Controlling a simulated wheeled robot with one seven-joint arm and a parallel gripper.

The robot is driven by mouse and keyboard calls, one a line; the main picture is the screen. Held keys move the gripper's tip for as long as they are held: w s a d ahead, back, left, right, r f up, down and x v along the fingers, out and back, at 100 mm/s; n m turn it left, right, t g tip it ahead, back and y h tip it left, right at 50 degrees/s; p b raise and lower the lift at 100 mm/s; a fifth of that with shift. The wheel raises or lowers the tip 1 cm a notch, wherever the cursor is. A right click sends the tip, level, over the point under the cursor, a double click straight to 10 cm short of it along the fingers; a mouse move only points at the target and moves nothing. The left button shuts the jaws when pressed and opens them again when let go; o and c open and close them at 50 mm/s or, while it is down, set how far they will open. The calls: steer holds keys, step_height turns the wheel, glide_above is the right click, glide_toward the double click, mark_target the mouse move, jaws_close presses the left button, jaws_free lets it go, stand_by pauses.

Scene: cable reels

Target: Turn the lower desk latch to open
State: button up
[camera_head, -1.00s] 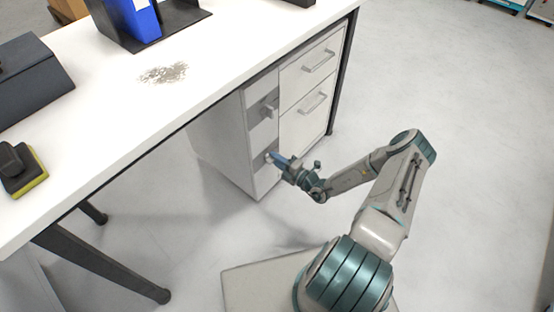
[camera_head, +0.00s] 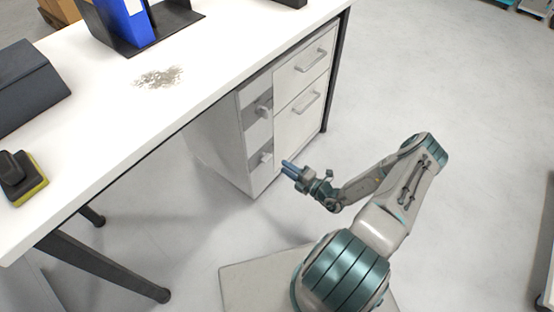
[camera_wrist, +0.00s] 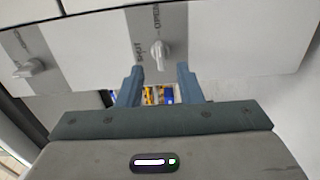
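The lower desk latch (camera_head: 266,157) is a small pale knob on a grey strip on the drawer unit's side. In the wrist view the latch (camera_wrist: 160,52) sits beyond my fingertips, with OPEN lettered above it and SHUT to its left. Its lever lies roughly up and down in that view, in line with the OPEN lettering. My gripper (camera_head: 287,165) is just right of the latch in the head view, apart from it. In the wrist view my gripper (camera_wrist: 160,80) has its fingers spread, with nothing held between them.
The upper latch (camera_head: 263,110) is above; its lever (camera_wrist: 28,68) lies sideways in the wrist view. Two handled drawers (camera_head: 301,88) are beside the latches. The white desktop (camera_head: 110,125) overhangs the unit. Blue and yellow items (camera_wrist: 158,95) show between my fingers. Open floor is right.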

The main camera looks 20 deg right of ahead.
steer(key=v, duration=0.6)
steer(key=shift+p, duration=0.4)
steer(key=s+a+r+n+g+p, duration=0.15)
steer(key=r+n+g+p, duration=0.35)
steer(key=r+n, duration=0.6)
steer(key=s+a+r+n+g+p, duration=0.1)
steer(key=a+r+n+g+p, duration=0.45)
steer(key=r, duration=0.85)
steer(key=s+r+n+g+p, duration=0.25)
steer(key=r+n+g, duration=0.25)
steer(key=r+n, duration=0.65)
steer(key=s+r+n+t+h+p, duration=0.1)
steer(key=s+r+n+h+p, duration=0.2)
steer(key=r, duration=0.8)
steer(key=s+a+r+n+t+h+p, duration=0.1)
steer(key=s+r+n+h+p, duration=0.3)
steer(key=r+n+p, duration=0.3)
steer(key=s+a+r+n+t+h+p, duration=0.1)
steer(key=s+r+n+h+p, duration=0.2)
steer(key=r, duration=1.4)
steer(key=s+n+p, duration=0.2)
steer(key=n, duration=0.3)
steer(key=shift+r+n+t+h, duration=0.25)
steer(key=shift+n+t+h, duration=0.05)
steer(key=shift+n+t, duration=0.1)
steer(key=shift+d, duration=0.1)
